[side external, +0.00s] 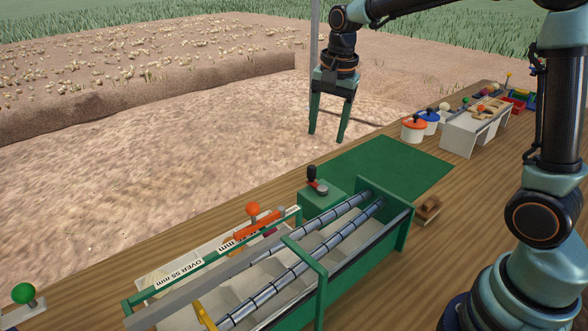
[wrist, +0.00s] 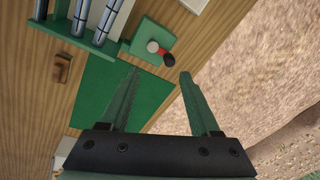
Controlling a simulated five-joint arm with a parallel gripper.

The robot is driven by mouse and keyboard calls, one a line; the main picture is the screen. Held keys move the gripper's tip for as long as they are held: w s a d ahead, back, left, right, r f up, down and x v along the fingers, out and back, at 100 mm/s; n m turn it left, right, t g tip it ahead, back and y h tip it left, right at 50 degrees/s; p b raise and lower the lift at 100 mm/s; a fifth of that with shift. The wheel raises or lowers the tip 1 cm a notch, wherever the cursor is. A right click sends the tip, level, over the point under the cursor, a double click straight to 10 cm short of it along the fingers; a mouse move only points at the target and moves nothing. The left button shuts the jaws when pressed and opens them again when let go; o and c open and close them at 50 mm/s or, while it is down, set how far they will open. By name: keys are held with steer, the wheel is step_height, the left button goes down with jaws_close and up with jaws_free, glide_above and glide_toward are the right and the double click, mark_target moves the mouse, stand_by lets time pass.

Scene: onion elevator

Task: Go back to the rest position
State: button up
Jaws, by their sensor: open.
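My gripper (side external: 327,138) hangs in the air with its two green fingers pointing down and spread apart, with nothing between them. In the side external view it appears behind the green mat (side external: 390,165), against the sandy ground past the table's far edge. In the wrist view the open fingers (wrist: 159,74) reach toward the green mat (wrist: 95,95) and the small green block with a black and red lever (wrist: 167,57). No object is held.
A green-framed roller sorter (side external: 405,235) stands on the wooden table, with a lever block (side external: 320,197) beside it. A wooden block (side external: 427,210) lies near its right end. Lidded pots (side external: 413,130), a white stand (side external: 460,138) and coloured bins (side external: 513,106) are farther back. The green mat is bare.

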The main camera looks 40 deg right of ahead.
steer(key=s+a+r+n+t, duration=0.2)
steer(key=s+n+t, duration=0.2)
steer(key=s+n, duration=0.8)
steer(key=s, duration=0.2)
steer(key=shift+s+r+n, duration=0.2)
steer(key=shift+s+n, duration=0.2)
